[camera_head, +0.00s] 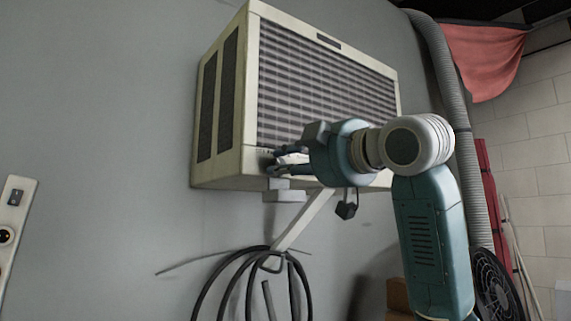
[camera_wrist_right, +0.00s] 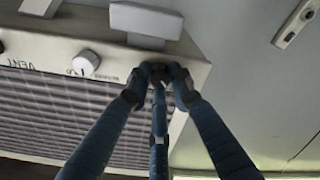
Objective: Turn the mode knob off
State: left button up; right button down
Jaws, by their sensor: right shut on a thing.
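The mode knob (camera_wrist_right: 159,72) is at the end of the control strip on a beige wall air conditioner (camera_head: 300,95). It is mostly hidden between my fingertips, and its pointer setting cannot be read. My right gripper (camera_head: 280,163) reaches in from the right to the lower front left corner of the unit. In the right wrist view my right gripper (camera_wrist_right: 160,82) has its blue fingers closed together around the knob. A second, white knob (camera_wrist_right: 85,62) stands free beside it on the strip, near a "VENT" label. My left gripper is not in view.
A bracket (camera_head: 300,220) holds the unit on the grey wall. Coiled black cable (camera_head: 240,265) hangs below it, and a black plug (camera_head: 346,210) dangles under my wrist. A grey hose (camera_head: 460,130) runs down at the right.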

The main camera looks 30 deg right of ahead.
jog(key=shift+s+r, duration=0.1)
jog(key=shift+r, duration=0.15)
jog(key=c, duration=1.6)
grip_release()
jog(key=shift+o, duration=0.3)
jog(key=shift+a, duration=0.1)
jog(key=shift+f, duration=0.1)
jog(key=s+d, duration=0.1)
jog(key=s, duration=1.1)
jog(key=shift+d+f, duration=0.4)
